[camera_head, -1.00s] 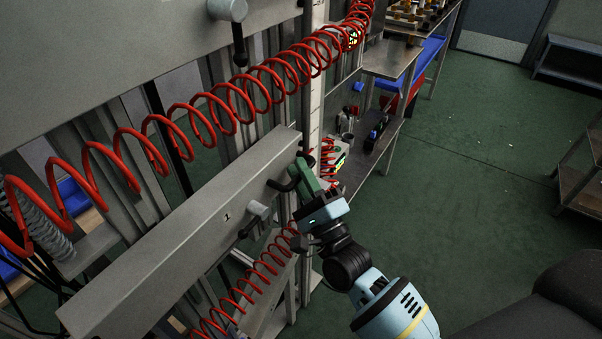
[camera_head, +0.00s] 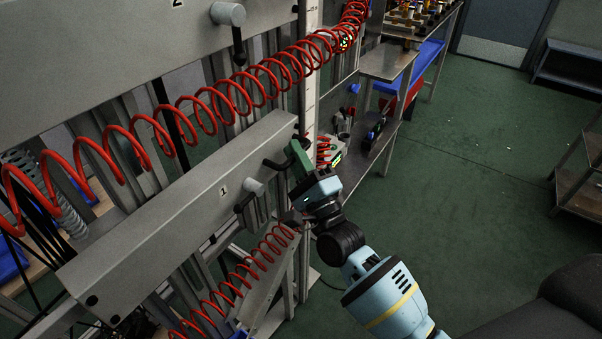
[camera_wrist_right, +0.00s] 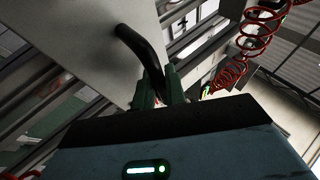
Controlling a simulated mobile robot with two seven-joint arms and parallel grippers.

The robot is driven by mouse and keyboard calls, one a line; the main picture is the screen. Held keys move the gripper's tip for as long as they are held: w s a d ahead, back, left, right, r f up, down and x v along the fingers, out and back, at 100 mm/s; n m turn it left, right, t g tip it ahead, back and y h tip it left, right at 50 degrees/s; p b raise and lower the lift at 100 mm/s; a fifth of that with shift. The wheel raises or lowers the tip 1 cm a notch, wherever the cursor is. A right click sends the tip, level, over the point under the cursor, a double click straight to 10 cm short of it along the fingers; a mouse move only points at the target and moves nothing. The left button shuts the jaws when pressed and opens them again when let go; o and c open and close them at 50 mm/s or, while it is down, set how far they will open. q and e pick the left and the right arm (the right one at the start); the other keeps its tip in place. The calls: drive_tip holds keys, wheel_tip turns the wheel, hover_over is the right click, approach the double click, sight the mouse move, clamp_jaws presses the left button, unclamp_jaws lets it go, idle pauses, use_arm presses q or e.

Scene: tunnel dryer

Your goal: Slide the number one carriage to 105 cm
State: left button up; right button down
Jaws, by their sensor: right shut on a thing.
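The number one carriage (camera_head: 180,220) is a long grey beam with a small "1" label, running diagonally across the left half of the head view. A black bent handle (camera_head: 277,164) sticks out near its right end. My right gripper (camera_head: 298,160), with green fingers, is shut on this handle. The wrist view shows the black handle (camera_wrist_right: 140,50) running from the pale carriage face (camera_wrist_right: 80,45) down between the fingers (camera_wrist_right: 160,88). A grey clamp knob with a lever (camera_head: 253,188) sits on the carriage front. A pale upright scale (camera_head: 311,90) stands at its right end; its figures are too small to read. My left gripper is not in view.
The number two carriage (camera_head: 120,60) lies above, with its own knob (camera_head: 228,14). Red coiled hoses (camera_head: 215,105) hang in front of the beams.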

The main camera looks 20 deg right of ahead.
wheel_tip(320, 180, up, 6)
drive_tip(key=shift+s+f+p, duration=0.1)
drive_tip(key=shift+s+p, duration=0.05)
drive_tip(key=shift+p, duration=0.7)
drive_tip(key=shift+r, duration=0.3)
drive_tip(key=shift+p, duration=0.3)
drive_tip(key=shift+f, duration=0.25)
drive_tip(key=c, duration=1.7)
unclamp_jaws()
drive_tip(key=shift+f, duration=0.15)
drive_tip(key=shift+c, duration=0.2)
